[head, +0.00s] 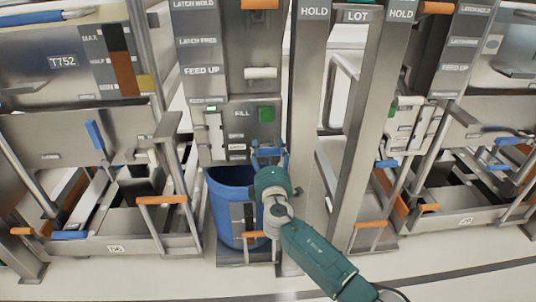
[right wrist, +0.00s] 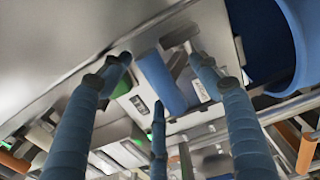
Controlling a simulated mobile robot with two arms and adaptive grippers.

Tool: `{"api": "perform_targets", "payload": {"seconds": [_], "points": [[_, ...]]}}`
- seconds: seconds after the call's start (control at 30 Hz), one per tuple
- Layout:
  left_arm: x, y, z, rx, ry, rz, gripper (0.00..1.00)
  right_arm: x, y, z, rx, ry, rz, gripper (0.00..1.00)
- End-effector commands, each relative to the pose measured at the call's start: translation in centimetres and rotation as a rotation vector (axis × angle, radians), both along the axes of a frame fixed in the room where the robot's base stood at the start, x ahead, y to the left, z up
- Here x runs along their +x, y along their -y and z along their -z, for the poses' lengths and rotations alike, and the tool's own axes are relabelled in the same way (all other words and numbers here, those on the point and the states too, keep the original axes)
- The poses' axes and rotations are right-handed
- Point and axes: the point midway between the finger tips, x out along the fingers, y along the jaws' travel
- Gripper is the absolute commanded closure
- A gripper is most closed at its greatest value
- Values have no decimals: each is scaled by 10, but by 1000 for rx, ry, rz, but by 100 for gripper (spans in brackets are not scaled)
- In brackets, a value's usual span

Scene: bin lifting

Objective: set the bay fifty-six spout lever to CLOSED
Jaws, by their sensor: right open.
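My right gripper (head: 268,152) is at the lower front of the middle bay, just under its FILL panel and above the blue bin. In the right wrist view its blue fingers (right wrist: 160,62) are open. A blue lever-like bar (right wrist: 163,85) shows between them, apart from the fingers as far as I can see. A small label (right wrist: 139,104) lies on the pale plate beside it. In the head view my gripper hides this bar, so its set position cannot be read. My left gripper is not in view.
The blue bin (head: 226,205) stands below the FILL panel (head: 241,125) with its green button (head: 266,114). A metal post (head: 308,110) rises close to the right of my gripper. Bays with orange handles (head: 162,200) flank both sides. The floor in front is clear.

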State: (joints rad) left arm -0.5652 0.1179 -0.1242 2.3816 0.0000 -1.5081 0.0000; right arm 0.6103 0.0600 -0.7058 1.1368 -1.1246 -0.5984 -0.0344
Motion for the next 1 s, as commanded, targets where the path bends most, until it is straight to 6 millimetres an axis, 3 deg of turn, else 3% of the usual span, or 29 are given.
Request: {"api": "perform_targets", "payload": {"seconds": [0.37, 0.67, 1.0], "points": [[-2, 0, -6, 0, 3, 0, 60, 5, 0, 0, 1, -1, -1, 38], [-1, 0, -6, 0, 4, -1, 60, 5, 0, 0, 1, -1, -1, 98], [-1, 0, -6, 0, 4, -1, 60, 6, 0, -3, 1, 4, 0, 100]]}}
